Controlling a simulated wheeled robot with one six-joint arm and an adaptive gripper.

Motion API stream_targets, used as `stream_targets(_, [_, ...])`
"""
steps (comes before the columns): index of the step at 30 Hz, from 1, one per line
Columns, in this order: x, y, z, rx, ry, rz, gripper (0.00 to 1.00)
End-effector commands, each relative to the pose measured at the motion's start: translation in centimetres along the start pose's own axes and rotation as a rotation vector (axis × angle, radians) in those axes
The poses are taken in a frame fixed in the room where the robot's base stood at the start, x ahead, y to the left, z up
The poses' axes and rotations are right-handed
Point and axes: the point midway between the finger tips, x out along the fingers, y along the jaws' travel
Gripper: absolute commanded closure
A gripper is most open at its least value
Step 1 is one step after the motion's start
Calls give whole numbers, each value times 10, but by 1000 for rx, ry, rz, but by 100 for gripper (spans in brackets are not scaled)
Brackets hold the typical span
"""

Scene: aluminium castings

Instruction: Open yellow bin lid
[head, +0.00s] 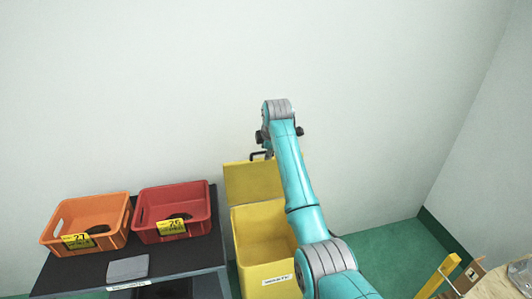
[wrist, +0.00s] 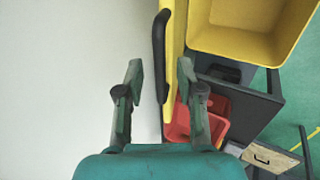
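The yellow bin (head: 265,272) stands on the floor, and its hollow inside shows from above. Its yellow lid (head: 248,184) is raised, standing up at the back against the wall side. A black handle (head: 257,155) is at the lid's top edge. In the wrist view the lid (wrist: 176,40) is seen nearly edge-on, with the handle (wrist: 158,50) along its left side and the open bin (wrist: 245,40) to the right. My gripper (wrist: 160,73) is open, its fingers on either side of the handle with gaps showing. In the head view my arm hides most of the gripper.
A dark table (head: 185,258) to the left of the bin bears an orange crate (head: 118,240) and a red crate (head: 187,200), each with a yellow tag, and a grey flat item (head: 128,268). A yellow rail (head: 437,276) stands at lower right.

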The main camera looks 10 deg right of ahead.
Motion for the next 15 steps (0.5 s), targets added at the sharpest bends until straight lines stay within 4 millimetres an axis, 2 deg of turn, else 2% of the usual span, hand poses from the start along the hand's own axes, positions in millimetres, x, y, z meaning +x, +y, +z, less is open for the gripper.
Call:
stream_targets(9, [-64,1,-1,-1,1,5,63])
stream_targets(15, [-90,1,-2,-1,1,3,63])
